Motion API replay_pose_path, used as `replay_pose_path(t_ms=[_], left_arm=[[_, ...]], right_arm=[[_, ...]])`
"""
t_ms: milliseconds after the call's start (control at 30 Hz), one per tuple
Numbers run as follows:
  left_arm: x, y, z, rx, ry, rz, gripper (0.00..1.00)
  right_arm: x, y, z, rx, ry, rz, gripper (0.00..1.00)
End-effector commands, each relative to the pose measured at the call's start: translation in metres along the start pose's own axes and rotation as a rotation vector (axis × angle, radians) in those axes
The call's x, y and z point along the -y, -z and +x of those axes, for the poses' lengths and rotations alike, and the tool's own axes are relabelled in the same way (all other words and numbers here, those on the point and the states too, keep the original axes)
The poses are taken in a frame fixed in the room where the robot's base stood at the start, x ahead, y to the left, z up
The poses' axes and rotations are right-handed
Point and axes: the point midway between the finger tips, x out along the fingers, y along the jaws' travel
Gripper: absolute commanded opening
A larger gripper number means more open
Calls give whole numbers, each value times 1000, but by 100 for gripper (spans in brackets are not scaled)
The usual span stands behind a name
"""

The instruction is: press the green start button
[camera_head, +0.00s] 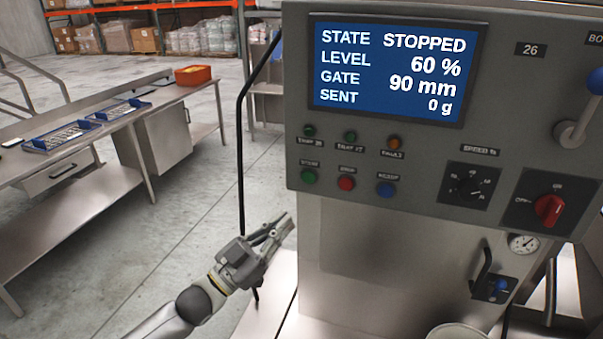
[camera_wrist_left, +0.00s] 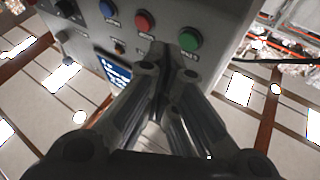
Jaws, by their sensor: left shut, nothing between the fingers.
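The green start button (camera_head: 309,176) is at the left end of the lower row on the grey control panel (camera_head: 400,160). It also shows in the left wrist view (camera_wrist_left: 190,40), just beyond and to the right of my fingertips. My left gripper (camera_head: 285,226) is shut and empty, below and left of the button in the head view, apart from the panel as far as I can tell. In the left wrist view the closed fingertips (camera_wrist_left: 172,62) point toward the panel between the red and green buttons. My right gripper is not in view.
The red stop button (camera_head: 346,183) and blue button (camera_head: 386,189) sit right of the green one. The screen (camera_head: 395,70) reads STOPPED, level 60 %, gate 90 mm, sent 0 g. A red rotary switch (camera_head: 549,209) is at right. A steel table (camera_head: 110,125) stands left; floor between is clear.

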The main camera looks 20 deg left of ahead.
Motion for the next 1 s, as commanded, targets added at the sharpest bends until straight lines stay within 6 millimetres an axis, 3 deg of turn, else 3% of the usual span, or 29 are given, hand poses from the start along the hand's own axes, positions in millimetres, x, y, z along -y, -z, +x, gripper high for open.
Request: replay_pose_path(t_ms=[100,300,767,1000], left_arm=[[-10,36,9,-71,-44,0,0],[-19,62,13,-123,-78,-7,0],[-17,61,16,-127,-79,-6,0],[-5,49,37,-130,-78,-3,0]], right_arm=[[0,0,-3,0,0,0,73],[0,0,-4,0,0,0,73],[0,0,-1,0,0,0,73],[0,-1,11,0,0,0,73]])
